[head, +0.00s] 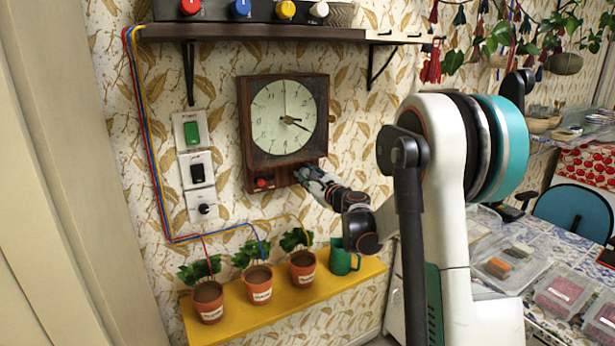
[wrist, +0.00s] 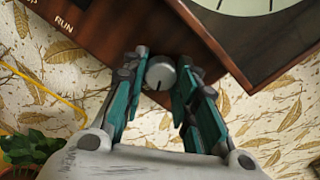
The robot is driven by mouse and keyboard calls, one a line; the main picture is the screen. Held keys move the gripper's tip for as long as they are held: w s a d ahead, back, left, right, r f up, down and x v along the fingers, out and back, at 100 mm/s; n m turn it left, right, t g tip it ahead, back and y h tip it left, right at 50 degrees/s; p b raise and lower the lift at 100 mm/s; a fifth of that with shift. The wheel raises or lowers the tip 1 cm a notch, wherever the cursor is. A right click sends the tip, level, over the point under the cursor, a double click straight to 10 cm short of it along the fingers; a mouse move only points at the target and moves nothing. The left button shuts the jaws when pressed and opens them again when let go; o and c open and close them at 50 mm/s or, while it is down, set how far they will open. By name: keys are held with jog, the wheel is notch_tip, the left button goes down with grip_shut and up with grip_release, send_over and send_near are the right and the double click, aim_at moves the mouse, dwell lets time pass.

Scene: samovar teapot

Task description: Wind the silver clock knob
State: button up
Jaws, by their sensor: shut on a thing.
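The wooden wall clock (head: 270,165) hangs on the wall with a pale round dial (head: 284,117). In the wrist view, the silver knob (wrist: 160,73) sits on the lower ledge of the clock, with a dark line on its face pointing downward in the picture. My gripper (wrist: 161,82) has its teal-and-grey fingers on both sides of the knob and is shut on it. In the head view, my gripper (head: 308,175) is at the clock's lower right corner and hides the silver knob there. A red knob (head: 262,183) is at the ledge's left end.
A wooden shelf (head: 260,33) with several coloured knobs above it hangs over the clock. Wall switches (head: 196,168) are at left. Below, a yellow shelf (head: 335,290) holds potted plants (head: 257,285) and a green mug (head: 343,257). A "RUN" label (wrist: 64,25) shows on the ledge.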

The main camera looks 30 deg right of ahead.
jog(key=m, duration=0.5)
jog(key=shift+a+f+m, duration=0.1)
jog(key=shift+m, duration=0.2)
jog(key=m, duration=0.5)
jog(key=shift+a, duration=0.1)
jog(key=m, duration=0.5)
jog(key=shift+m, duration=0.4)
jog(key=m, duration=0.5)
jog(key=shift+a+m, duration=0.1)
jog(key=shift+m, duration=0.3)
jog(key=o, duration=1)
jog(key=shift+r, duration=0.2)
jog(key=shift+s, duration=0.15)
jog(key=s, duration=1.1)
jog(key=shift+s+d, duration=0.25)
jog(key=shift+s, duration=0.15)
